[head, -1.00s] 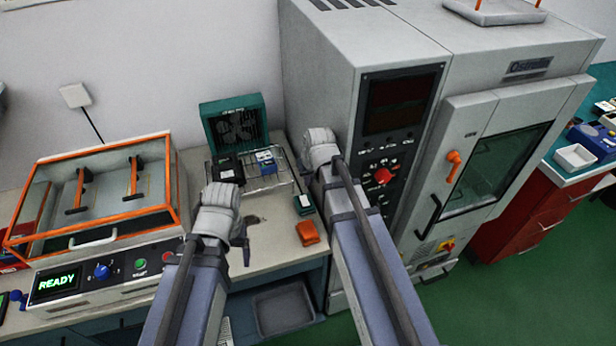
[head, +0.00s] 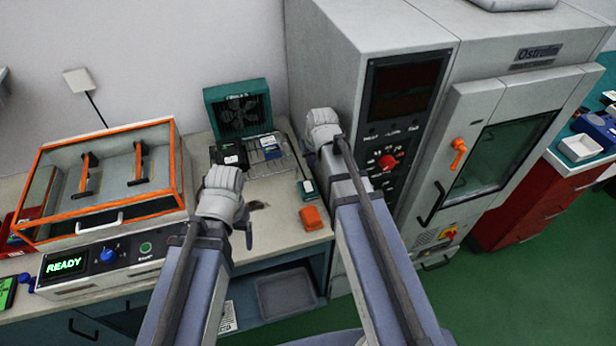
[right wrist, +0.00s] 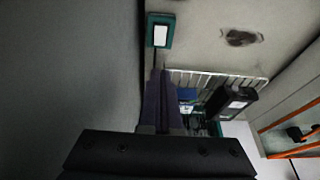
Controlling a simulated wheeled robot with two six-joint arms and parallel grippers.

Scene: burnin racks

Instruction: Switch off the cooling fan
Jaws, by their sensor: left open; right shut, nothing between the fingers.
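The cooling fan (head: 238,108) is a teal box with a dark grille, standing at the back of the bench against the wall. In the right wrist view, a bit of teal (right wrist: 217,129) shows behind the fingers; I cannot tell if it is the fan. No fan switch can be made out. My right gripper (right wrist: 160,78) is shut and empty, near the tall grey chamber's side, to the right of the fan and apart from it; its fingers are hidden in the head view. My left gripper (head: 249,238) is open over the bench front, mostly hidden behind its wrist.
A wire rack (head: 282,164) with a black block (head: 229,157) stands before the fan. A small teal box (head: 307,189) and an orange item (head: 311,218) lie nearby. The grey chamber (head: 330,60) bounds the right; an orange-framed case (head: 110,222) stands left.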

